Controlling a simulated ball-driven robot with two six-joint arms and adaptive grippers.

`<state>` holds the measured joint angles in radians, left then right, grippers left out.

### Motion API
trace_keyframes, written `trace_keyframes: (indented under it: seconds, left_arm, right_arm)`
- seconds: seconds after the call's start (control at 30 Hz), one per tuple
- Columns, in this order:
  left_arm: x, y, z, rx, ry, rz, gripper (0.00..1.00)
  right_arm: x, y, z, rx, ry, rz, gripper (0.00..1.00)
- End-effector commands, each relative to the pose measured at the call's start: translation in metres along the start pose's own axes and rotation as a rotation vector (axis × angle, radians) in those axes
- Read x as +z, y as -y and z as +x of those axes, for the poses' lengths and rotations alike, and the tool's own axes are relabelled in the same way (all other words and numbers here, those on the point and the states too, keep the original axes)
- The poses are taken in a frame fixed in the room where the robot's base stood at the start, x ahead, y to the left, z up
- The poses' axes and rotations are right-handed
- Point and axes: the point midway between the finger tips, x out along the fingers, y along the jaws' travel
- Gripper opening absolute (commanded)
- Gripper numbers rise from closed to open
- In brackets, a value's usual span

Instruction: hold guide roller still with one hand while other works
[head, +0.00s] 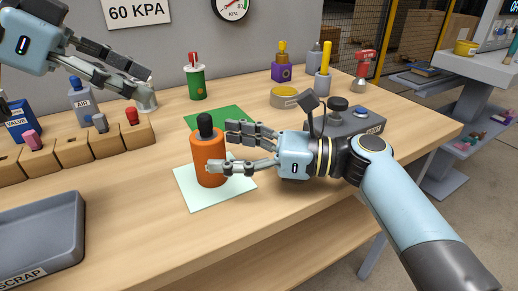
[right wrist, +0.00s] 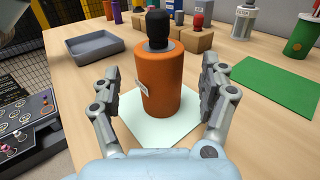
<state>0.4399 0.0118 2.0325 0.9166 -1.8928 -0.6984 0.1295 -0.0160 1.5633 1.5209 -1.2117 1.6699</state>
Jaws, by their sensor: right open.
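An orange cylinder with a black knob on top (head: 208,160), which I take to be the guide roller, stands upright on a pale mat (head: 240,184). In the right wrist view the orange cylinder (right wrist: 157,85) carries a small white label, too small to read. My right gripper (head: 221,150) is open, with its fingers on either side of the cylinder. The right wrist view shows a gap between each finger and the cylinder. My left gripper (head: 143,86) is raised at the upper left, away from the cylinder; the angle hides whether its fingers are apart.
A grey scrap tray (head: 40,235) lies at the front left. Wooden blocks with coloured pegs (head: 90,140) stand behind it. A green mat (head: 222,115) lies behind the cylinder, with a green bottle (head: 195,80) beyond. A grey device (head: 342,120) stands to the right, near my right wrist.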

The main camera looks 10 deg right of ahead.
Motion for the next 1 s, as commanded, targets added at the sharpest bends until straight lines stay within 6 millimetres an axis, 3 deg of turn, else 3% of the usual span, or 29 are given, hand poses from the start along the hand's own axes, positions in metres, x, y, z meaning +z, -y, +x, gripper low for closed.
trace_keyframes:
  seconds: [0.1, 0.3, 0.63, 1.0]
  left_arm:
    - [0.000, 0.000, 0.000, 0.000, 0.000, 0.000, 0.38]
    - [0.000, 0.000, 0.000, 0.000, 0.000, 0.000, 0.38]
    - [0.000, 0.000, 0.000, 0.000, 0.000, 0.000, 0.38]
    - [0.000, 0.000, 0.000, 0.000, 0.000, 0.000, 0.38]
  right_arm:
    - [0.001, -0.001, 0.021, 0.001, 0.002, 0.001, 0.78]
    - [0.000, 0.000, 0.040, 0.001, 0.001, 0.000, 0.78]
    - [0.000, -0.001, 0.044, 0.001, -0.001, -0.001, 0.78]
    - [0.000, 0.000, 0.044, 0.001, -0.001, 0.000, 0.31]
